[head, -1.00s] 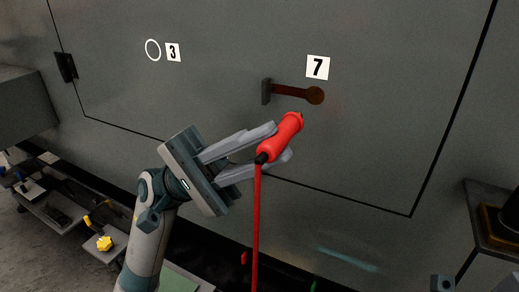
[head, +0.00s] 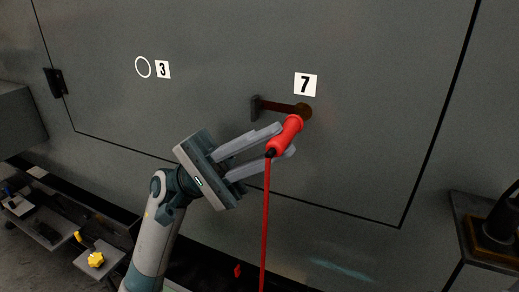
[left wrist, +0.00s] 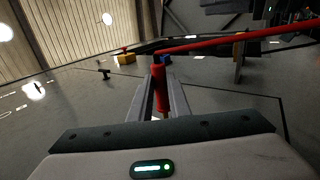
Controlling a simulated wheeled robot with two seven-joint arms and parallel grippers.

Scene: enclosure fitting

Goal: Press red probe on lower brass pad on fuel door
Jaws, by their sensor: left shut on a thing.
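The red probe (head: 284,137) is held tilted, its upper end overlapping the round brownish end (head: 304,110) of a dark bar under label 7. I cannot tell whether they touch. I cannot clearly make out separate upper and lower brass pads. My left gripper (head: 281,143) is shut on the probe's body, and a red cable (head: 265,225) hangs from its lower end. The left wrist view shows the probe (left wrist: 159,90) between the two fingers. The grey fuel door (head: 220,100) is closed, outlined by a dark seam. My right gripper is not in view.
A small dark block (head: 256,106) carries the bar on the door. A white ring (head: 143,67) is beside label 3 (head: 163,70). A dark hinge (head: 55,83) sits at the left seam. A ledge (head: 462,237) stands at lower right, and a yellow knob (head: 96,260) at lower left.

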